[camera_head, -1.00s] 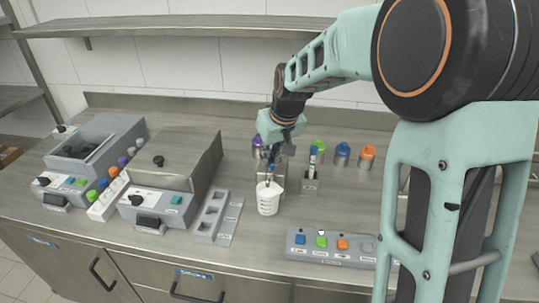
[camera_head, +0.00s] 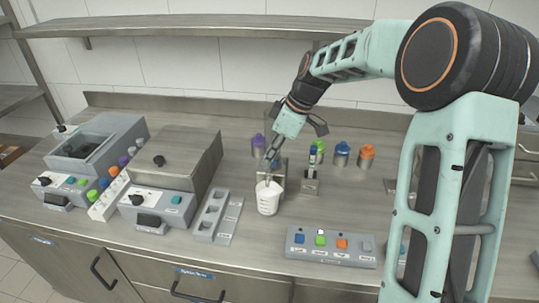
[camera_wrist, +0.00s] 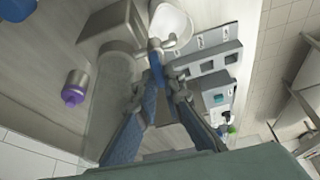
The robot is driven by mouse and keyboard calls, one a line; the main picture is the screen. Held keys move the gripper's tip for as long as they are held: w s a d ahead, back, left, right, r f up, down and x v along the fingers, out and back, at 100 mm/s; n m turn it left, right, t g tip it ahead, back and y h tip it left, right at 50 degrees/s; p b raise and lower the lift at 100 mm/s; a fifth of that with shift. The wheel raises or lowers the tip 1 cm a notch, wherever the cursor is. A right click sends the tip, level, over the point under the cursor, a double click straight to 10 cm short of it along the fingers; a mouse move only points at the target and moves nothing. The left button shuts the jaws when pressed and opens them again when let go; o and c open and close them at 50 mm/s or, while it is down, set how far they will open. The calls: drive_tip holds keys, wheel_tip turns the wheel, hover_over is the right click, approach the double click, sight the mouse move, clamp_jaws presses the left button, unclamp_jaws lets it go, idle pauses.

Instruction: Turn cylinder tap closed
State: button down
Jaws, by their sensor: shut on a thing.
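The metal tap (camera_wrist: 161,45) with a blue handle (camera_wrist: 156,70) shows in the wrist view, attached beside a grey cylinder (camera_wrist: 108,95). My gripper (camera_wrist: 154,84) is shut on the blue handle. In the head view my gripper (camera_head: 271,160) comes down tilted from the upper right to the tap, and its fingers partly hide the handle. A white cup (camera_head: 267,198) stands upright below the tap; its open rim (camera_wrist: 172,22) shows just past the spout in the wrist view. The exact angle of the handle is hard to tell.
Bottles with purple (camera_head: 258,140), blue (camera_head: 342,149) and orange caps (camera_head: 367,152) stand behind. A button panel (camera_head: 330,246) lies in front, and a slotted grey rack (camera_head: 216,214) sits left of the cup.

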drive_tip(key=shift+n, duration=0.6)
drive_tip(key=c, duration=2)
unclamp_jaws()
drive_tip(key=shift+c, duration=0.2)
